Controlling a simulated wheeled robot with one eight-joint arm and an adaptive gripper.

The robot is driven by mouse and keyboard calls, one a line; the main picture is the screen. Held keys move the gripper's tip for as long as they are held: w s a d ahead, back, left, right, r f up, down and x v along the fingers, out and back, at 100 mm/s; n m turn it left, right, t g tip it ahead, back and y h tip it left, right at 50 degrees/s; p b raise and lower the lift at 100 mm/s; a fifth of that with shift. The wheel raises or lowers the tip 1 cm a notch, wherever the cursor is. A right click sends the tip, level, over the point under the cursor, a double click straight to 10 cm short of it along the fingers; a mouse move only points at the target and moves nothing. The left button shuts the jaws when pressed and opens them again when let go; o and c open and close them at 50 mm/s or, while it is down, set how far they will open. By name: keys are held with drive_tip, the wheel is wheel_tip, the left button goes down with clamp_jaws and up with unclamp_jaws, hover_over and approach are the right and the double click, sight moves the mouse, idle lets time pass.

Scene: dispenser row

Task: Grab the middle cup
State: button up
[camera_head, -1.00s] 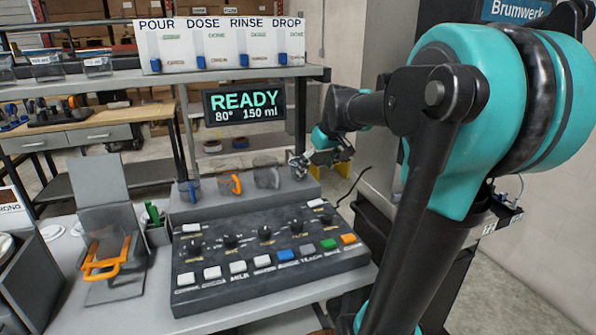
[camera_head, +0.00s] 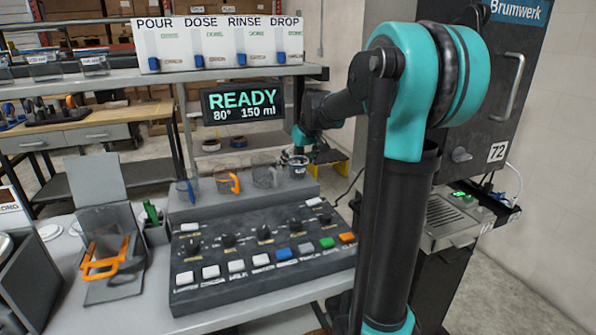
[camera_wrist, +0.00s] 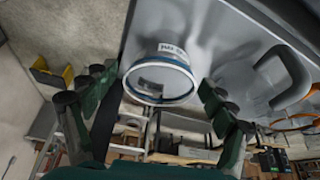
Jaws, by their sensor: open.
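Several clear cups stand in a row on the raised grey ledge behind the button panel. From left they are a blue-handled cup (camera_head: 187,190), an orange-handled cup (camera_head: 229,183), a grey-handled cup (camera_head: 266,176) and a cup with a blue-and-white band (camera_head: 298,168). My gripper (camera_head: 293,157) is at the right end of the row, close to the banded cup. In the wrist view my gripper (camera_wrist: 158,105) is open, with the banded cup (camera_wrist: 162,76) between and just beyond its fingers. The grey-handled cup (camera_wrist: 262,80) is to the right there, outside the fingers. Contact cannot be told.
The button panel (camera_head: 262,257) lies in front of the cups. A READY display (camera_head: 243,102) hangs behind, under a shelf (camera_head: 120,84). A dark machine (camera_head: 470,110) stands at right. Open floor lies beyond the ledge.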

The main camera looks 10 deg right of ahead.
drive_tip(key=shift+f, duration=0.1)
drive_tip(key=shift+c, duration=0.2)
drive_tip(key=c, duration=1)
